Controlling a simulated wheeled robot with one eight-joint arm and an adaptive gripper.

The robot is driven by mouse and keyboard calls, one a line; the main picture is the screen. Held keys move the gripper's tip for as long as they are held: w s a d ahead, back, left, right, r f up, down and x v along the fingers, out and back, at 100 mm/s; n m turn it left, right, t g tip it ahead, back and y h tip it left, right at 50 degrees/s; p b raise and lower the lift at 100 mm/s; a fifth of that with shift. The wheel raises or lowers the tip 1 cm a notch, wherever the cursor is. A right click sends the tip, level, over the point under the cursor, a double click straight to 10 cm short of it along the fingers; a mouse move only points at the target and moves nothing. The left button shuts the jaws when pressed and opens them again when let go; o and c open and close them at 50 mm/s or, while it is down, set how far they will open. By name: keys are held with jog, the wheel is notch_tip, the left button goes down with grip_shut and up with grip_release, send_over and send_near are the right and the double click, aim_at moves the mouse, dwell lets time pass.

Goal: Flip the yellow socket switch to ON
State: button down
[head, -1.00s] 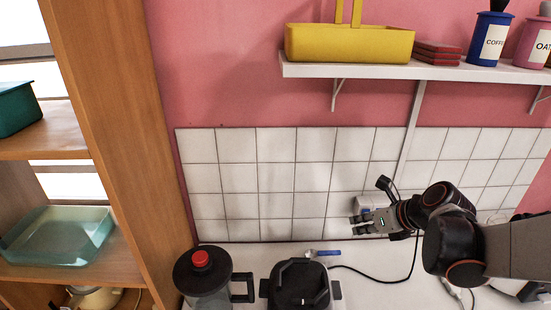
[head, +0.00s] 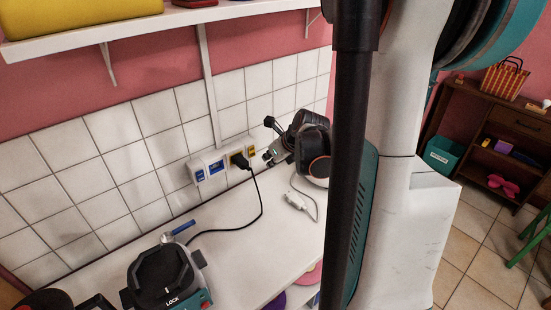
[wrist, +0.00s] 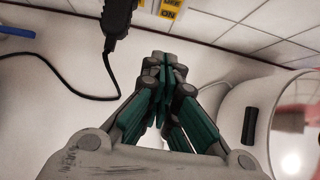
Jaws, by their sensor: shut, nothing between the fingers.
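The yellow socket switch (head: 251,149) is at the right end of a white socket strip on the tiled wall. In the wrist view its yellow parts (wrist: 170,12) show at the top edge, cut off by the frame, with dark lettering that includes "ON". I cannot tell the rocker's position. My gripper (head: 268,158) is beside the strip's right end, close to the switch. In the wrist view my gripper (wrist: 164,62) is shut and empty, its fingertips just below the yellow parts. I cannot tell whether they touch the wall.
A black plug (head: 240,161) with a cable sits in the strip, left of the yellow switch; it also shows in the wrist view (wrist: 117,18). Blue switches (head: 216,168) are further left. A black appliance (head: 162,278) stands on the white counter (head: 235,255). A shelf (head: 115,32) hangs above.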

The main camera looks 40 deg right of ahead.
aim_at(252, 152)
jog(key=w+f+b, duration=0.1)
jog(key=w+f, duration=0.2)
jog(key=w, duration=0.3)
jog(key=shift+d, duration=0.15)
jog(key=f+t+b, duration=0.1)
jog(key=b, duration=0.2)
jog(key=shift+w+t, duration=0.3)
jog(key=shift+w, duration=0.1)
jog(key=shift+w+r, duration=0.1)
jog(key=shift+r, duration=0.15)
